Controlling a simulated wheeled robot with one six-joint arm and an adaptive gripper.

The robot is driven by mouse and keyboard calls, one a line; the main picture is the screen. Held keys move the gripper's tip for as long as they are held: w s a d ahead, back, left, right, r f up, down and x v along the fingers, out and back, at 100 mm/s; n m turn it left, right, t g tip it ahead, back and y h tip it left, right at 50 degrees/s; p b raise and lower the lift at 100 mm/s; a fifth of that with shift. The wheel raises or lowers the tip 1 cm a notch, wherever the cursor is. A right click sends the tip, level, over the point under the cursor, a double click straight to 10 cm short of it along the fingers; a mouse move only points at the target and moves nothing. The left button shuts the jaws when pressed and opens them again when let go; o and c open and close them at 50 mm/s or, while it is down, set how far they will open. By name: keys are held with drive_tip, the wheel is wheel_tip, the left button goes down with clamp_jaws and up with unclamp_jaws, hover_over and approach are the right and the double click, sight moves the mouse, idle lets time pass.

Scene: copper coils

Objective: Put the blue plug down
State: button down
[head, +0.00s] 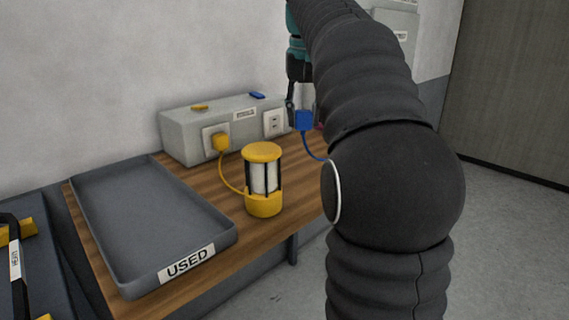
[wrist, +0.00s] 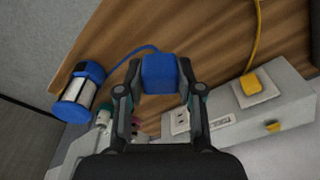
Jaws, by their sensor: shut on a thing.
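My gripper (wrist: 160,80) is shut on the blue plug (wrist: 160,73) in the wrist view. In the head view the blue plug (head: 304,121) hangs below my gripper (head: 297,108), in front of the right end of the grey socket box. A blue cord runs down from the plug behind my arm. In the wrist view the cord leads to a blue and white lantern (wrist: 75,98), which my arm hides in the head view. An empty white socket (head: 273,123) faces out beside the plug; it also shows in the wrist view (wrist: 180,121).
The grey socket box (head: 180,137) stands at the back of the wooden table (head: 262,235). A yellow plug (head: 221,141) sits in its left socket, corded to a yellow lantern (head: 263,205). A grey tray labelled USED (head: 215,222) is empty at the left.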

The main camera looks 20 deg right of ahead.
drive_tip(key=s+d+m, duration=0.2)
drive_tip(key=s+m, duration=0.3)
hover_over(296, 169)
drive_tip(key=shift+h, duration=0.3)
wheel_tip(296, 169, down, 8)
drive_tip(key=shift+r, duration=0.15)
drive_tip(key=shift+s+f+b, duration=0.1)
drive_tip(key=shift+f+b, duration=0.35)
drive_tip(key=shift+f, duration=1.5)
drive_tip(key=shift+f, duration=0.6)
drive_tip(key=c, duration=0.7)
unclamp_jaws()
drive_tip(key=r, duration=0.4)
drive_tip(key=r+p, duration=0.1)
drive_tip(key=r, duration=0.3)
drive_tip(key=s+a+r, duration=0.1)
drive_tip(key=r, duration=0.4)
drive_tip(key=shift+a, duration=0.1)
